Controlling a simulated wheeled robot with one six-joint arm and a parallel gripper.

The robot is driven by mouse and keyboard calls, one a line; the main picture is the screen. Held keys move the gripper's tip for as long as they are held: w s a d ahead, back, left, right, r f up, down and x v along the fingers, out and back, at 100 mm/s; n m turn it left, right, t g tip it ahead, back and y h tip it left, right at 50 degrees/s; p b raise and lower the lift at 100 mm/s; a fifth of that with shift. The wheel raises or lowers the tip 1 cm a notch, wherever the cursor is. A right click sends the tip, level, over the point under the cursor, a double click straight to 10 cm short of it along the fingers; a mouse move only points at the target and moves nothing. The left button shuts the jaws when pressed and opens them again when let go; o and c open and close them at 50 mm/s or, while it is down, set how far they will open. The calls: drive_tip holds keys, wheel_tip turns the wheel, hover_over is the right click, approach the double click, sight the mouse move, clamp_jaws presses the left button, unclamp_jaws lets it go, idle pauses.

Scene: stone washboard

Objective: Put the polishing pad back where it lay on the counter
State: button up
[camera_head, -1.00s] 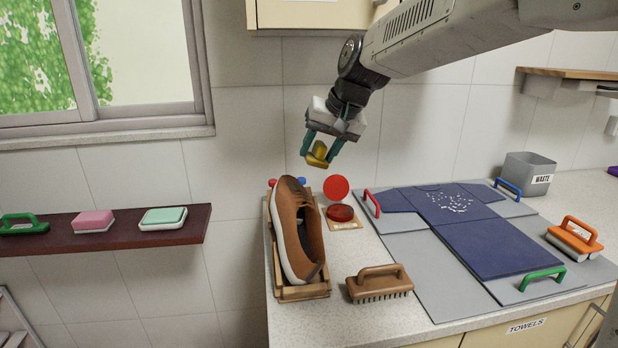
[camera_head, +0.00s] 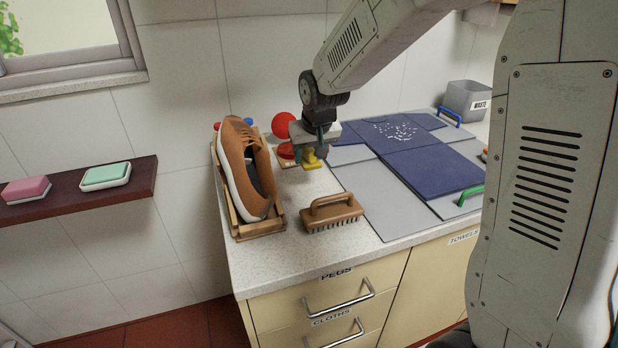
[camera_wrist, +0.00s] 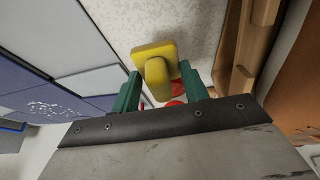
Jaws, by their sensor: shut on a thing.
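The polishing pad (camera_head: 312,163) is a small yellow block with a raised handle. My gripper (camera_head: 311,152) is shut on its handle and points down, low over the counter (camera_head: 275,268), between the shoe and the grey board. In the wrist view the yellow pad (camera_wrist: 153,52) shows between the green fingers (camera_wrist: 158,85), with speckled counter behind it. I cannot tell whether the pad touches the counter.
A brown shoe (camera_head: 243,165) in a wooden rack stands to the left. A brown brush (camera_head: 331,212) lies in front. Red round things (camera_head: 285,124) are behind my gripper. A blue shirt (camera_head: 430,163) lies on a grey board to the right.

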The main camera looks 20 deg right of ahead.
sight(307, 181)
drive_tip(key=shift+f, duration=3.15)
drive_tip(key=o, duration=0.9)
drive_tip(key=shift+f, duration=0.1)
